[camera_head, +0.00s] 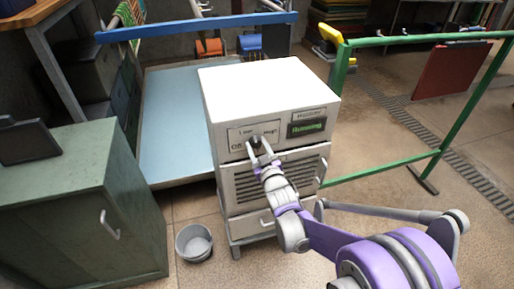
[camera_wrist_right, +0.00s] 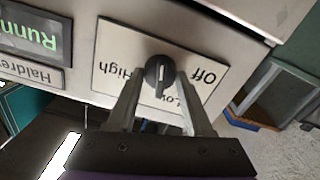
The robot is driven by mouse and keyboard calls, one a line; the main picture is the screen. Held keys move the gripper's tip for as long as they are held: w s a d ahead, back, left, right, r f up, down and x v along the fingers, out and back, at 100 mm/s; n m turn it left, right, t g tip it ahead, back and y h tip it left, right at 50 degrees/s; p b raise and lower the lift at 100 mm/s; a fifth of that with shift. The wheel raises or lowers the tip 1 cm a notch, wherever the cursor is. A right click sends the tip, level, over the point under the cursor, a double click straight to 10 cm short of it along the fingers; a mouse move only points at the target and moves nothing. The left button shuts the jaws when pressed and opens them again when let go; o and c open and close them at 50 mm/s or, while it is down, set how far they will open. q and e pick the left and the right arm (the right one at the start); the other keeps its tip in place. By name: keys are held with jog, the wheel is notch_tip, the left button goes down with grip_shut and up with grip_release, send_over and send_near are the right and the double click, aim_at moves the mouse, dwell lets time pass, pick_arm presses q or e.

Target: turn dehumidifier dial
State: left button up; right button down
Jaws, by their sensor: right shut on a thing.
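The dehumidifier (camera_head: 268,85) is a white cabinet with a vented front. Its dark round dial (camera_head: 254,143) sits on a panel marked Off, Low and High. In the right wrist view the dial (camera_wrist_right: 160,72) shows upside down, its pointer bar towards the partly hidden Low label. My right gripper (camera_head: 263,157) is at the panel, its fingers on both sides of the dial and shut on it; they also show in the wrist view (camera_wrist_right: 161,92). The display (camera_head: 306,127) to the right of the dial reads Running. My left gripper is not in view.
A green cabinet (camera_head: 75,215) stands at the left with a dark flat object on top. A grey bucket (camera_head: 194,243) is on the floor beside the dehumidifier. A green rail frame (camera_head: 385,170) stands at the right, and a blue bar (camera_head: 190,27) crosses behind.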

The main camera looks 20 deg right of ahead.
jog(key=shift+m, duration=1.3)
jog(key=shift+b, duration=0.3)
jog(key=shift+c, duration=1.6)
grip_release()
jog(key=shift+s, duration=0.1)
jog(key=s, duration=1)
jog(key=shift+s+d, duration=0.25)
jog(key=shift+s, duration=0.1)
